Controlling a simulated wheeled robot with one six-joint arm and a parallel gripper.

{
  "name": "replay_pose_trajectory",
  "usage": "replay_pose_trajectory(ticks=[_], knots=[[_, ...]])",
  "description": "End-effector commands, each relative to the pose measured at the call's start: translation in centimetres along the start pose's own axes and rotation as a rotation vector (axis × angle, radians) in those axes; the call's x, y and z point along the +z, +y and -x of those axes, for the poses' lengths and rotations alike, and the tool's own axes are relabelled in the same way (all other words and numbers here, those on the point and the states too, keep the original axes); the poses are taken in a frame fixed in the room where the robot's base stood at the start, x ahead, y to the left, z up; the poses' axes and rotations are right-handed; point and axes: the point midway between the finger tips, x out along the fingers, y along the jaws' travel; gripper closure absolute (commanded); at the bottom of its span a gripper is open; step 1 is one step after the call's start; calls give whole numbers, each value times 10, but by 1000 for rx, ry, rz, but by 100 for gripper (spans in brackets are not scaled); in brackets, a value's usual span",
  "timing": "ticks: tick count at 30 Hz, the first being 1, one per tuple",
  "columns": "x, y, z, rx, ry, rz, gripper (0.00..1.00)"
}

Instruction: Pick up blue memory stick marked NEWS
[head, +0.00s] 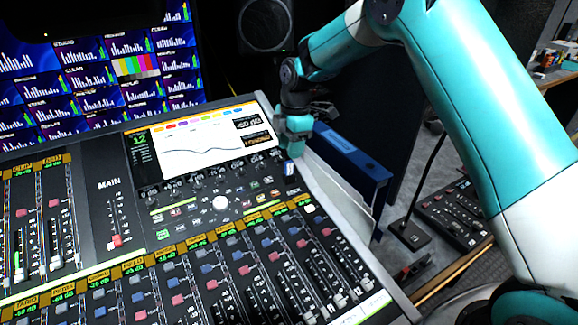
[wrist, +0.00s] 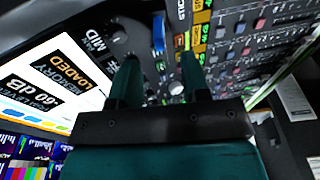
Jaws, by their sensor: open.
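A small blue stick (head: 289,168) with a pale patch stands at the upper right of the mixing console, just right of its screen. Its marking is too small to read. In the wrist view a narrow blue piece (wrist: 158,34), likely the same stick, lies beyond the fingertips and roughly in line with the space between them. My teal gripper (head: 291,148) is just above the stick in the head view. In the wrist view my gripper (wrist: 159,72) is open, with nothing seen between its two dark fingers.
The console screen (head: 205,146) lies left of my gripper, with knobs and faders (head: 250,270) below it. A blue panel (head: 352,165) stands close on the right. Monitors (head: 90,75) and a speaker (head: 265,25) are behind. A smaller control panel (head: 460,212) sits at far right.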

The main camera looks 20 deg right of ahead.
Motion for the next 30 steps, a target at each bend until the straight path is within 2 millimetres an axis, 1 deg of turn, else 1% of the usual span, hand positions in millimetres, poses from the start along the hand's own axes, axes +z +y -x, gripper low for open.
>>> replay_pose_trajectory(ticks=[5,13,16,22,23,24,26,27,28,30], knots=[[1,0,-11,-3,0,0,57],[3,0,-50,-2,0,-1,57],[3,0,-57,0,0,0,57],[3,0,-58,1,0,0,57],[3,0,-58,1,0,0,62],[3,0,-58,1,0,0,71],[3,0,-58,1,0,0,85],[3,0,-58,1,0,0,94],[3,0,-57,1,0,0,100],[3,0,-57,1,0,0,100]])
